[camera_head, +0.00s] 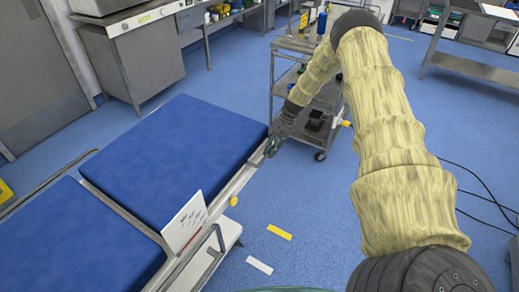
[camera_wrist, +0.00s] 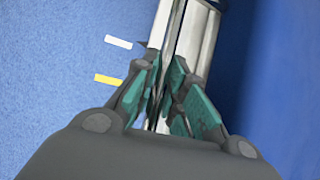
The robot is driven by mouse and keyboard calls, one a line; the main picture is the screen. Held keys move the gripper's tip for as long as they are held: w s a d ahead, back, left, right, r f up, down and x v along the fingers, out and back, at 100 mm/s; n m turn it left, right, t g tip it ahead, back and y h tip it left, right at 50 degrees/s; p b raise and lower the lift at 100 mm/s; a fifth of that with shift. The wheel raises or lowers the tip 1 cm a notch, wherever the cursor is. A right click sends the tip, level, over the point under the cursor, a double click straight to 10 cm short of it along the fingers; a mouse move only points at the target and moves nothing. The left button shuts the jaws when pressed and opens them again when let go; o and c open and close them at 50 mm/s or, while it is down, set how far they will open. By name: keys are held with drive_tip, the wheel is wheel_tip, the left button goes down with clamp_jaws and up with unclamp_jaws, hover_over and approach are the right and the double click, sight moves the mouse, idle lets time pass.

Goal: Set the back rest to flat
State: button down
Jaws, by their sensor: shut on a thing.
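The operating table has a blue padded far section (camera_head: 175,150), apparently the back rest, and a blue near section (camera_head: 80,245). The far section looks close to level, but I cannot tell its exact tilt. My gripper (camera_head: 270,148) is at the far right corner of that section, on its side. In the wrist view my gripper (camera_wrist: 166,85) has its teal-padded fingers closed around a thin metal side rail (camera_wrist: 163,25), which runs between them. The blue pad edge (camera_wrist: 250,50) lies to the right there. The exact contact is partly hidden by the fingers.
A white card (camera_head: 184,222) with writing stands at the table's side near the joint. A grey cart (camera_head: 310,85) stands just beyond my gripper. Yellow (camera_head: 279,232) and white (camera_head: 259,265) floor strips lie on open blue floor right of the table.

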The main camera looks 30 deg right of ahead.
drive_tip(key=shift+s+d+f, duration=0.15)
drive_tip(key=shift+f, duration=0.45)
drive_tip(key=shift+s+f+b, duration=0.1)
drive_tip(key=shift+f+b, duration=0.15)
drive_tip(key=shift+b, duration=0.05)
drive_tip(key=c, duration=1.6)
unclamp_jaws()
drive_tip(key=shift+o, duration=0.7)
drive_tip(key=shift+f, duration=0.15)
drive_tip(key=shift+w, duration=0.2)
drive_tip(key=shift+r, duration=0.3)
